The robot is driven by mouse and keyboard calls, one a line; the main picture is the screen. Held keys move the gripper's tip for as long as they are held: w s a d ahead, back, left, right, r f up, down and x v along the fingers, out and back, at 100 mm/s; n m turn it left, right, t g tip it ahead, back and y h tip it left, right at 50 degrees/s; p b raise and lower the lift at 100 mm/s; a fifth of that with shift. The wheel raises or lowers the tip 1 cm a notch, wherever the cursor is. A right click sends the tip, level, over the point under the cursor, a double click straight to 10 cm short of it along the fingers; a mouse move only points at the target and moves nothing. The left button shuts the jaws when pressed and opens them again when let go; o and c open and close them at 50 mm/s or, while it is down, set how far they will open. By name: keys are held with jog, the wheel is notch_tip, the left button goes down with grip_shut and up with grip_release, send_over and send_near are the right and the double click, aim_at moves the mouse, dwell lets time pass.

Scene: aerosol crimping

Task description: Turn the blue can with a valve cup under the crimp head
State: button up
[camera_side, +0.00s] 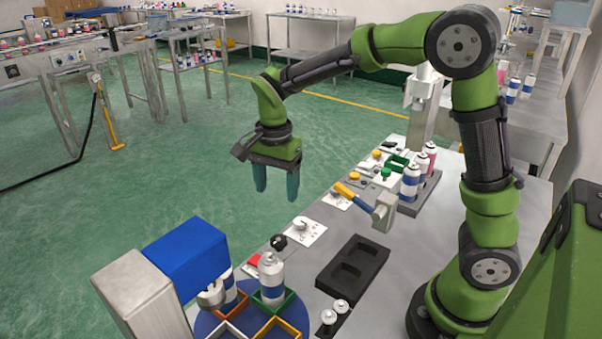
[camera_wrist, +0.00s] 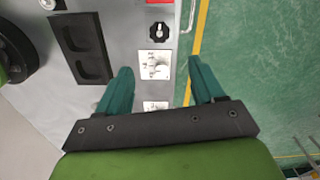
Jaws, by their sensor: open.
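A blue turntable (camera_side: 206,321) with coloured square holders sits at the lower left of the side view. A white can with a blue band (camera_side: 271,285) stands upright in the green holder (camera_side: 287,302). A second blue-banded can (camera_side: 230,291) stands beside the crimp head (camera_side: 188,258), partly hidden by it. I cannot tell which can bears a valve cup. My gripper (camera_side: 277,195) is open and empty, pointing down above the bench's edge. In the wrist view my gripper (camera_wrist: 160,68) frames a white panel with a dial (camera_wrist: 156,65).
A black knob (camera_side: 278,241) and a red button (camera_side: 254,260) lie between the dial panel (camera_side: 301,228) and turntable. A black two-pocket tray (camera_side: 353,265) is on the bench. A yellow-and-blue handle (camera_side: 352,196) and several cans in a rack (camera_side: 420,193) stand farther back.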

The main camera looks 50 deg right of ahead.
aim_at(279, 238)
notch_tip(279, 238, down, 14)
jog(key=shift+r, duration=0.2)
jog(key=shift+c, duration=0.2)
jog(key=c, duration=1)
jog(key=shift+n, duration=0.3)
